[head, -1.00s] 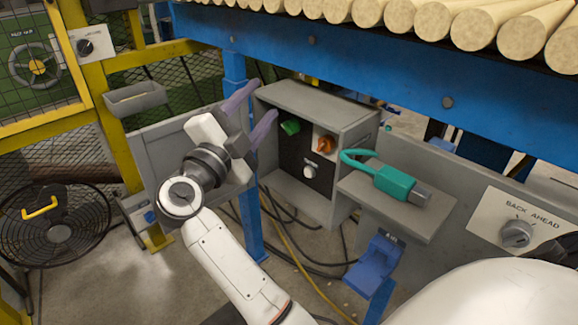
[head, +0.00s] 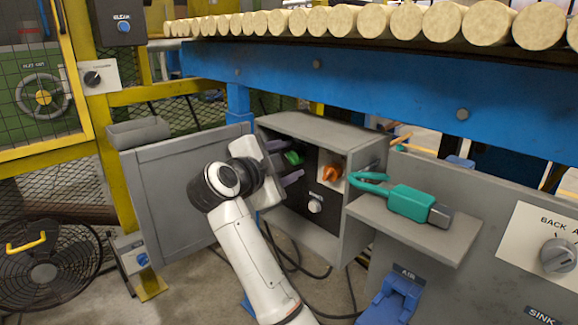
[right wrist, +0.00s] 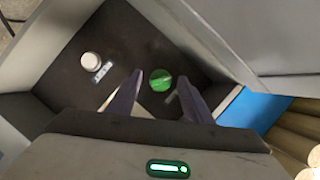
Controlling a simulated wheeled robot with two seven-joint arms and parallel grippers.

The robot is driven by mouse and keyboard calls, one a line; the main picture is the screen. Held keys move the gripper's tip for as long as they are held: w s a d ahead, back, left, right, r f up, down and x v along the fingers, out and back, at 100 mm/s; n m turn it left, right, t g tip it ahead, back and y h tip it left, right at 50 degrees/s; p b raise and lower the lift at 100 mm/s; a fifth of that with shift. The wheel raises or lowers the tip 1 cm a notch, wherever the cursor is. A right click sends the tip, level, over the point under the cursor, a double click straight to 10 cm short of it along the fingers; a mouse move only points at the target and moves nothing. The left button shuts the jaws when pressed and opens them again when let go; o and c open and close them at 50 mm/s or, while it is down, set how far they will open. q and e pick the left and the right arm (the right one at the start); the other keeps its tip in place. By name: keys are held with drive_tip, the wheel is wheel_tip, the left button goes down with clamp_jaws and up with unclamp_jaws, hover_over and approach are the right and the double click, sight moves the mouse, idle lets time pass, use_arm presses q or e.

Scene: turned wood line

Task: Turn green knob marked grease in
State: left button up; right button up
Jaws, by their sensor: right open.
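The green knob (head: 293,157) sits on the dark panel inside an open grey box (head: 330,133). It also shows in the right wrist view as a round green face (right wrist: 160,80). My right gripper (head: 290,161) is open, with its two purple fingers pointing at the panel, one above and one below the knob in the head view. In the right wrist view the fingers (right wrist: 160,97) stand on either side of the knob, with gaps visible. I cannot read a label by the green knob. My left gripper is not in view.
An orange knob (head: 331,173) and a white knob (head: 315,206) share the panel. A teal padlock-like object (head: 408,203) lies on a grey shelf (head: 430,232) at right. A blue beam (head: 350,85) carrying wooden rods runs above the box. The box's open door (head: 185,180) stands left.

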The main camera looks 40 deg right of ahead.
drive_tip(key=shift+d, duration=0.25)
drive_tip(key=c, duration=1)
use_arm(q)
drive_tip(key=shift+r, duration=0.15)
use_arm(e)
drive_tip(key=shift+c, duration=0.3)
